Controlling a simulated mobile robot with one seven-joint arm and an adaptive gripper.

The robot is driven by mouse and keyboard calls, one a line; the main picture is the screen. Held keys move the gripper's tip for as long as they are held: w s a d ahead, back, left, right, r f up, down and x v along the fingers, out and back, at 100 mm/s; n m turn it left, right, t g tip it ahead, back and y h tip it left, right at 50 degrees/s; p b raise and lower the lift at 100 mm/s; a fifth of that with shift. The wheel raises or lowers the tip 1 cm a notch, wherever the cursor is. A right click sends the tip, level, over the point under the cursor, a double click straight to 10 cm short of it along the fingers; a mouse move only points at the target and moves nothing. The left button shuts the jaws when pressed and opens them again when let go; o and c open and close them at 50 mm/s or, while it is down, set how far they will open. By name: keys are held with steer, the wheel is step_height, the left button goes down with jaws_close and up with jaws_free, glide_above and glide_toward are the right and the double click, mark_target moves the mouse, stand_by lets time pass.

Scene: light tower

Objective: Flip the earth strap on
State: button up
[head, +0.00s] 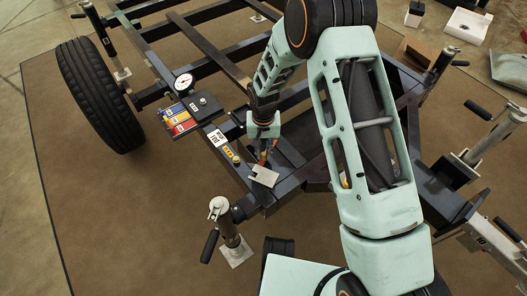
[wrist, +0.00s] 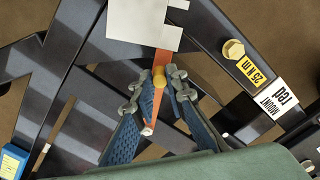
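The earth strap appears to be the narrow orange strip (wrist: 163,60) with a yellow knob, running down from a pale notched plate (wrist: 143,18) in the wrist view. My gripper (wrist: 163,82) has its blue-padded fingers close together on either side of the knob and strip, shut on the strap. Part of the strip is hidden by the fingers. In the head view my gripper (head: 265,146) points down at the dark frame corner, just behind the pale plate (head: 264,175).
A "25 N m" label and yellow bolt (wrist: 234,49) sit beside a "MOUNT" label (wrist: 280,103) on the beam. A gauge (head: 184,82) and coloured blocks (head: 181,121) are to the left. A jack post (head: 226,233) stands in front; a tyre (head: 98,95) is at left.

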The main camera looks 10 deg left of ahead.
jaws_close()
steer(key=shift+w+a+m, duration=0.1)
steer(key=shift+a+m, duration=0.2)
steer(key=shift+a, duration=0.05)
steer(key=shift+w+a+m+b, duration=0.15)
steer(key=shift+w+a+m, duration=0.25)
steer(key=shift+a+m, duration=0.35)
steer(key=shift+w+a+m+b, duration=0.2)
steer(key=shift+w+a+m, duration=0.25)
steer(key=shift+m, duration=0.45)
steer(key=shift+w+a+m+b, duration=0.15)
steer(key=shift+w+a+m, duration=0.15)
steer(key=shift+a+m, duration=0.5)
steer(key=o, duration=0.7)
jaws_free()
step_height(320, 180, up, 12)
